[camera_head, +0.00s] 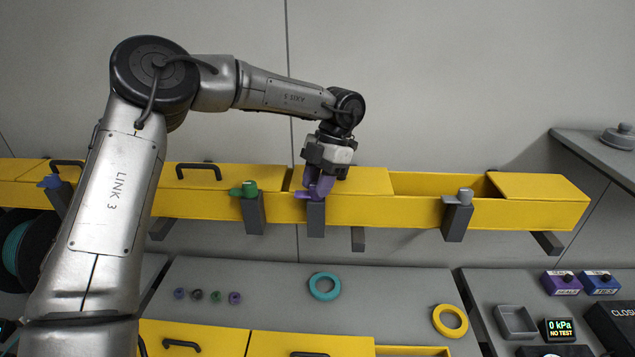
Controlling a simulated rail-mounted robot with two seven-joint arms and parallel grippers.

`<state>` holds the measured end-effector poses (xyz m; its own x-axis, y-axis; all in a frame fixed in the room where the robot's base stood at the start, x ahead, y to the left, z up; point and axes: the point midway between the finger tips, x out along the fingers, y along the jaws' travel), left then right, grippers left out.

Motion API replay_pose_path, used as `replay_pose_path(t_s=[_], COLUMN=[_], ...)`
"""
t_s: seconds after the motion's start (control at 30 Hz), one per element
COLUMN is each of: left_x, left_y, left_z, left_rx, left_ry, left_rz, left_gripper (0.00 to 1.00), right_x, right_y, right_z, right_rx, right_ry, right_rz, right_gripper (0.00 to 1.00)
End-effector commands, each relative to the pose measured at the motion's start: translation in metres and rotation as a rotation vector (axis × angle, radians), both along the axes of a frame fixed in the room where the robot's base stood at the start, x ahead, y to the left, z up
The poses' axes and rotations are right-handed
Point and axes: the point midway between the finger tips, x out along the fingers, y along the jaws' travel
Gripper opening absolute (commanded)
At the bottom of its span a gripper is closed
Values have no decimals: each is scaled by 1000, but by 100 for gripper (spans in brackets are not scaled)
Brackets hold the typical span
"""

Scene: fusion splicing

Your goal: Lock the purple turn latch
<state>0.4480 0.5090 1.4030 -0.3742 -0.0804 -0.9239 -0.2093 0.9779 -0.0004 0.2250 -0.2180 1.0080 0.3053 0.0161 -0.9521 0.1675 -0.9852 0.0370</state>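The purple turn latch (303,195) sits on top of a dark grey post (316,219) at the front of the yellow wall bin row. Its lever points to the left in the head view. My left gripper (319,187) comes down from above, with its fingers at the latch knob. The fingers and the knob look similarly purple and overlap, so I cannot tell whether they are shut on it or only around it. The gripper hides most of the knob. My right gripper is not in view.
A green latch (243,189), a blue latch (49,181) and a grey latch (465,196) stand on similar posts. The yellow bin row (400,211) has an open section right of the purple latch. A teal ring (324,298) and a yellow ring (437,321) lie below.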

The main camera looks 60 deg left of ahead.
Motion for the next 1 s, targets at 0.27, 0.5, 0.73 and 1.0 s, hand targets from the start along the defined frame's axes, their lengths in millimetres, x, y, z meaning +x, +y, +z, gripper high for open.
replay_pose_path(t_s=[0.27,0.5,0.73,1.0], left_x=[0,0,0,0], left_y=[0,0,-1,-2], left_z=[0,0,0,0], left_rx=[0,1,1,1], left_ry=[0,1,1,0], left_rz=[0,-44,-196,-451], left_gripper=[9,9,9,9], right_x=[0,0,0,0], right_y=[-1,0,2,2], right_z=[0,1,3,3], right_rx=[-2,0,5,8], right_ry=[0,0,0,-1], right_rz=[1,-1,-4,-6], right_gripper=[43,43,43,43])
